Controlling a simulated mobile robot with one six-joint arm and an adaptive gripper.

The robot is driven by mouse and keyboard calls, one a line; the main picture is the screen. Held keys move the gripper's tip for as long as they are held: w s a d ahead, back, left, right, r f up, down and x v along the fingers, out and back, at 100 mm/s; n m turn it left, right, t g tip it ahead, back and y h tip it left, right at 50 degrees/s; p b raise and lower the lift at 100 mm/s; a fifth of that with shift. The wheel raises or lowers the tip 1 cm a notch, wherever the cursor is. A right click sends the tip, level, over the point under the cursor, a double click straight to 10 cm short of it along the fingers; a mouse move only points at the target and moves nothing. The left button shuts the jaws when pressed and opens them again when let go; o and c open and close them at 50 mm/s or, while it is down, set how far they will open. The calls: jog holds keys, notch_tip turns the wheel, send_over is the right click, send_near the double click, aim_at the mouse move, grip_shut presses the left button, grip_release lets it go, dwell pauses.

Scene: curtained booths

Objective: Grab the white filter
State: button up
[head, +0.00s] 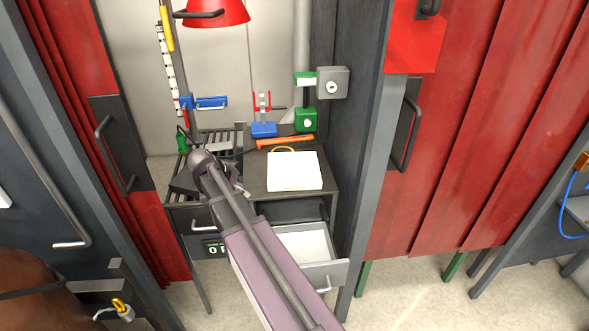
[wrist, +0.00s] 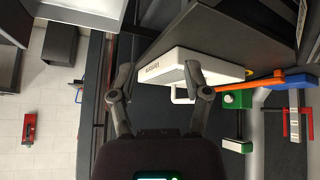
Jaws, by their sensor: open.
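A flat white block, which looks like the white filter (head: 294,171), lies on the right part of the dark table in the head view. A thin yellow loop shows at its back edge. In the wrist view the white block (wrist: 205,64) shows edge-on, with small dark lettering on its side too small to read. My gripper (wrist: 158,76) is open and empty, with its fingers spread before the block. The right finger covers part of the block, and the left fingertip is near its left end. I cannot tell whether either finger touches it.
An orange-handled tool (head: 286,143) lies just behind the block. A blue clamp stand (head: 264,130) and a green fixture (head: 306,119) stand at the back. An open drawer (head: 307,243) juts out below the table. Dark posts and red curtains (head: 480,150) flank the booth.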

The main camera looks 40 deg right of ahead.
jog(key=w+d+r+m+g+h, duration=0.1)
jog(key=w+d+r+m+h, duration=0.1)
jog(key=d+m, duration=0.4)
jog(key=w+d+r+m+g+h+p, duration=0.1)
jog(key=w+d+r+m+h, duration=0.1)
jog(key=w+d+r+m, duration=0.3)
jog(key=shift+d+r+m+p, duration=0.2)
jog(key=shift+d+m+p, duration=0.1)
jog(key=shift+d+m, duration=0.8)
jog(key=shift+d, duration=0.15)
jog(key=b, duration=0.4)
send_over(283, 169)
jog(key=f, duration=0.4)
jog(key=shift+w+a+f, duration=0.1)
jog(key=shift+w+a, duration=0.05)
jog(key=shift+a, duration=0.25)
jog(key=shift+d+f, duration=0.15)
jog(key=shift+d, duration=0.25)
jog(key=shift+b, duration=0.3)
